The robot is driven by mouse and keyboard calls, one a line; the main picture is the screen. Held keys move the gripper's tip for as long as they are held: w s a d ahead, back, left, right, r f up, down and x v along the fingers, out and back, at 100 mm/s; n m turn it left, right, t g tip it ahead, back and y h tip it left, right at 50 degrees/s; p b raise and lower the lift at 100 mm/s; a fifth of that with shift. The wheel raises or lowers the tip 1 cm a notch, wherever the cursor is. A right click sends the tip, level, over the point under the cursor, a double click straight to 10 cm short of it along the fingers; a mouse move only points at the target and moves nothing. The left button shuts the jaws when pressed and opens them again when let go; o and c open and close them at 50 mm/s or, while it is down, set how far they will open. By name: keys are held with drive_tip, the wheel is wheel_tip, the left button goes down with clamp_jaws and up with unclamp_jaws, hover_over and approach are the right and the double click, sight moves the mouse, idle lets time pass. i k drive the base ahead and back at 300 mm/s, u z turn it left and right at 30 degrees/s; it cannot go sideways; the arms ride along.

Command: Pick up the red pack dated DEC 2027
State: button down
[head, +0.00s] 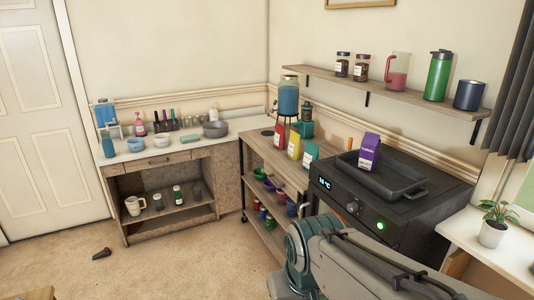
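A red pack (279,134) stands upright on the wooden counter in the corner, left of a yellow pack (294,144). Its date is too small to read. A teal pack (309,155) stands to the right of the yellow one, close to the black oven. My arm rises from the bottom edge in front of the oven. My gripper is not in view, so its state does not show.
The black oven (345,207) carries a dark tray (402,185) with a purple carton (369,152) in it. A drink dispenser (288,98) stands close behind the packs. A wall shelf (420,101) hangs above. The carpet (180,262) at left is mostly clear.

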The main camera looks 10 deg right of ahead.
sight(279, 141)
drive_tip(key=z, duration=0.7)
drive_tip(key=k, duration=0.1)
drive_tip(key=u, duration=1.45)
drive_tip(key=i, duration=1.55)
drive_tip(key=z, duration=0.55)
drive_tip(key=i, duration=1.1)
drive_tip(key=z, duration=1.4)
drive_tip(key=i, duration=0.45)
drive_tip(key=z, duration=0.35)
